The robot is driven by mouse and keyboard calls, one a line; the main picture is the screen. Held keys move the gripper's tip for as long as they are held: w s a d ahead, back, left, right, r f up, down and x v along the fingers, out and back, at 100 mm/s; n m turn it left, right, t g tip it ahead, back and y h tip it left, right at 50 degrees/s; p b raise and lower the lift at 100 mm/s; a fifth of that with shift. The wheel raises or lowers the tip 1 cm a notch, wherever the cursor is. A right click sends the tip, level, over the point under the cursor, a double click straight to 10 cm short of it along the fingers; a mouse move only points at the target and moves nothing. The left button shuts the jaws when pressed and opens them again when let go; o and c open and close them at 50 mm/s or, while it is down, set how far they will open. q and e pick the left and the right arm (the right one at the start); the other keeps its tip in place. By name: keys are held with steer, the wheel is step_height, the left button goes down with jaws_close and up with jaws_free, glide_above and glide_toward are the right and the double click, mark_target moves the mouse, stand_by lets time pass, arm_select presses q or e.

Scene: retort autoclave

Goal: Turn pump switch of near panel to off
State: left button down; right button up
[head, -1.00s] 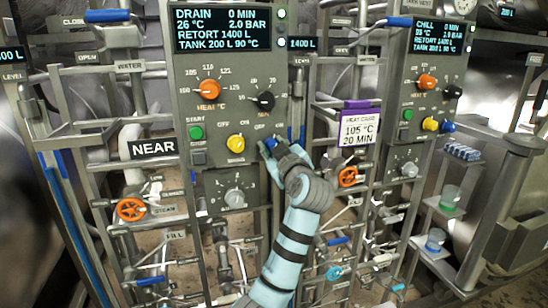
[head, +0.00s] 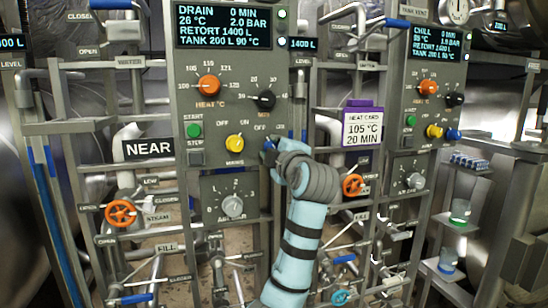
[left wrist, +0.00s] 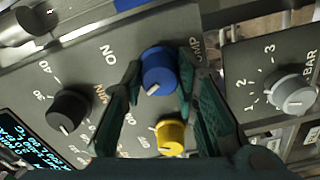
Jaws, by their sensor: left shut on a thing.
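The pump switch is a blue knob (head: 268,144) at the lower right of the near panel (head: 182,95). My left gripper (head: 272,149) is at this knob, with its wrist hiding part of it. In the left wrist view the blue knob (left wrist: 159,68) sits between the two dark green fingers of the left gripper (left wrist: 160,78), which is shut on it. The knob's white mark points down and slightly left in that view. The labels around it are partly hidden, so I cannot tell its setting. My right gripper is not in view.
The yellow mains knob (head: 235,143) is close beside the blue one; a finger passes near it in the wrist view. A black knob (head: 265,100), orange heat knob (head: 209,85) and grey air knob (head: 233,206) surround them. A second, similar panel (head: 425,100) stands at the right.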

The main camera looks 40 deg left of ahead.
arm_select(q)
steer(key=shift+f+n, duration=0.15)
steer(key=shift+n, duration=0.15)
steer(key=c, duration=1.3)
jaws_free()
steer(key=v, duration=1.2)
steer(key=shift+d, duration=0.15)
